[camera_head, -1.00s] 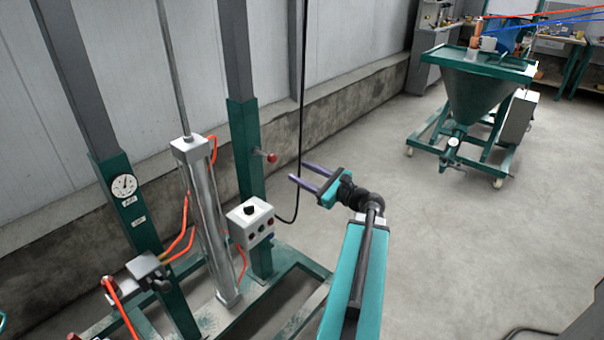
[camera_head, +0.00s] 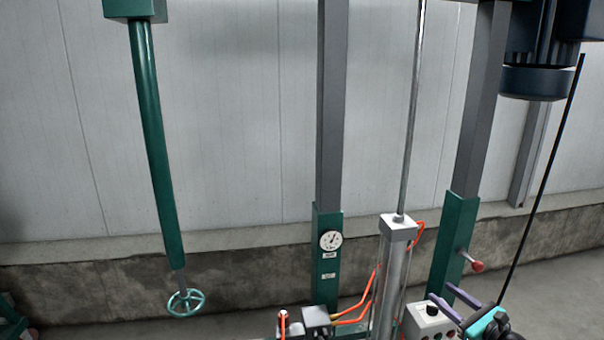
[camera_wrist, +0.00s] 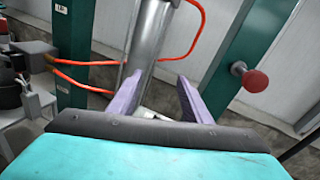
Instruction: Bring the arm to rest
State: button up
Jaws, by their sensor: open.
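My gripper (camera_head: 460,306) is at the lower right of the head view, its two purple fingers apart with nothing between them. In the wrist view my gripper (camera_wrist: 155,97) shows open, fingers pointing toward the silver cylinder (camera_wrist: 150,50) of the machine. In the head view the same cylinder (camera_head: 392,275) stands just left of my gripper. A grey control box (camera_head: 430,320) with a black knob is close by the fingers; whether they touch it I cannot tell. Most of my arm is out of the head view.
A green post with a red-ended knob (camera_head: 477,266) stands behind my gripper; the knob (camera_wrist: 254,80) is at right in the wrist view. Orange hoses (camera_head: 372,295) loop by the cylinder. A post with a gauge (camera_head: 330,240) and a green handwheel (camera_head: 186,302) are further left.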

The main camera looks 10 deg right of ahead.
jog(key=w+a+f+n+g+y, duration=0.1)
jog(key=w+a+f+y, duration=0.1)
jog(key=a+f, duration=0.3)
jog(key=w+a+f+n+g+y, duration=0.1)
jog(key=w+a+f, duration=0.15)
jog(key=a, duration=0.55)
jog(key=s+a+f+n+g+y, duration=0.1)
jog(key=s+a+f+n+g, duration=0.15)
jog(key=a+f, duration=0.55)
jog(key=s+a+f+n+g+y, duration=0.15)
jog(key=a+f+g, duration=0.3)
jog(key=a, duration=0.55)
jog(key=s+a+f+n+g+y, duration=0.1)
jog(key=s+a+f+n+g, duration=0.2)
jog(key=a+f, duration=0.55)
jog(key=s+a+f+n+g+h, duration=0.2)
jog(key=s+a+f+n+g, duration=0.2)
jog(key=s+f, duration=0.3)
jog(key=s+a+f+n+g+h, duration=0.1)
jog(key=s+a+f+n+g, duration=0.3)
jog(key=s, duration=0.5)
jog(key=s+d+f+n+g+h, duration=0.1)
jog(key=s+d+f+n+h, duration=0.15)
jog(key=s+f+n, duration=0.45)
jog(key=s+d+n+g+h, duration=0.1)
jog(key=s+d+n+h, duration=0.3)
jog(key=d+n, duration=0.3)
jog(key=shift+s+d+h, duration=0.25)
jog(key=shift+d+h, duration=0.2)
jog(key=shift+h, duration=0.15)
